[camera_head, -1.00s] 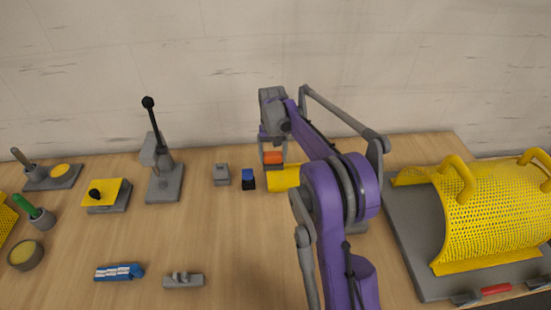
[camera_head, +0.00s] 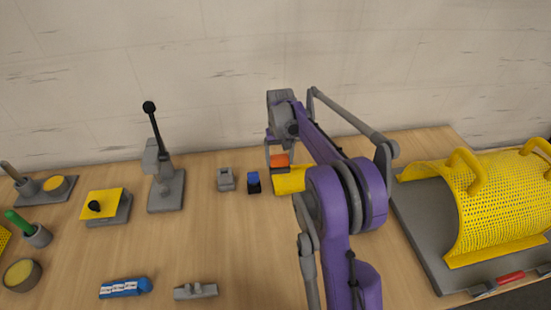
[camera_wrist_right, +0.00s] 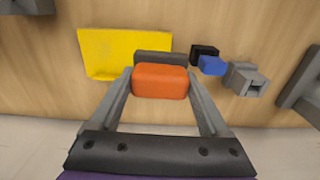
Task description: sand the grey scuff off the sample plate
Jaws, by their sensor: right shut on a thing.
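My right gripper (camera_head: 279,150) is shut on an orange block (camera_head: 279,160), which also shows between the fingers in the right wrist view (camera_wrist_right: 160,80). A dark grey strip (camera_wrist_right: 160,57) shows along the block's far side; I cannot tell whether it is part of the block. The yellow sample plate (camera_head: 291,182) lies beneath and beside the block, and it shows as a yellow sheet in the right wrist view (camera_wrist_right: 105,50). The block overlaps one edge of the plate in view; contact cannot be made out. No grey scuff can be picked out clearly. My left gripper is not in view.
A blue and black block (camera_head: 253,183) and a small grey block (camera_head: 225,180) stand just left of the plate. A lever press (camera_head: 165,190) stands further left. A perforated yellow guard (camera_head: 495,205) fills the right.

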